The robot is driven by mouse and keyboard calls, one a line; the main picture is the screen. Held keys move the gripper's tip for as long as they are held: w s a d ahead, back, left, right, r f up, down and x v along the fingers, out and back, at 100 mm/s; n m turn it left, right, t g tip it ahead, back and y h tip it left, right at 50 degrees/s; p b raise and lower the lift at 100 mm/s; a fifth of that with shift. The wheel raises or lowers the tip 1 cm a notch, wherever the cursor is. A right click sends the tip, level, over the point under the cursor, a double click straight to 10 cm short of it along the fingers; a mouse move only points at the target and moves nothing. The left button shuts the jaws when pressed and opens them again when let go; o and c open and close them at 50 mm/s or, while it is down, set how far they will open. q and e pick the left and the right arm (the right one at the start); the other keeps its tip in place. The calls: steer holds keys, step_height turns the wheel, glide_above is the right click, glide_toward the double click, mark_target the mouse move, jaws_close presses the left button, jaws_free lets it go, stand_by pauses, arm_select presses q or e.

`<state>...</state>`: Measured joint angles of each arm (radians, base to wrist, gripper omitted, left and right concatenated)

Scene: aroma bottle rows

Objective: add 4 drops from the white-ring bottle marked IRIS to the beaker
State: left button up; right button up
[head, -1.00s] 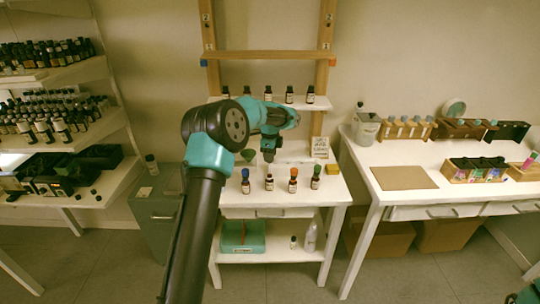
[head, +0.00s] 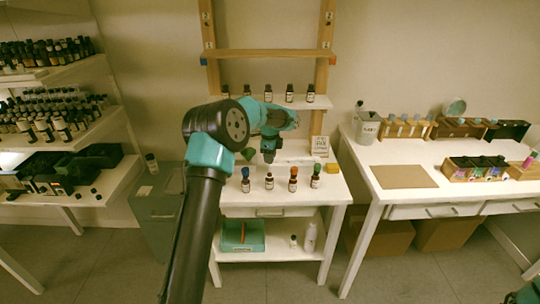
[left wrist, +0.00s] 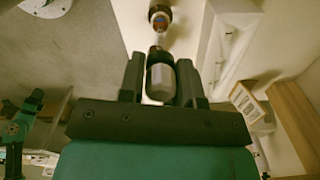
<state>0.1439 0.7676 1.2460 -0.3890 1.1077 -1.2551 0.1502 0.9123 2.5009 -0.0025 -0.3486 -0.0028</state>
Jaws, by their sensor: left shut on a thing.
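The second bottle from the left in the front row (head: 269,182), amber with a pale top, stands on the white table; its label is too small to read. My left gripper (head: 269,159) is directly above it, pointing down. In the left wrist view the gripper (left wrist: 160,88) is shut on the pale grey bulb of a dropper (left wrist: 160,80). The dropper has a dark collar, and its clear stem points to the mouth of the amber bottle (left wrist: 160,14). I cannot tell if the tip is inside. I cannot make out the beaker. My right gripper is out of view.
Blue-top (head: 245,183), orange-top (head: 293,182) and green-top (head: 315,179) bottles stand close beside it. A green funnel-like thing (head: 248,153), a card (head: 320,146) and a yellow block (head: 333,168) are behind. Several dark-capped bottles line the shelf above.

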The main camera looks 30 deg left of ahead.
arm_select(q)
steer(key=shift+f, duration=3.35)
steer(key=o, duration=0.3)
stand_by(0.9)
steer(key=shift+r, duration=4.3)
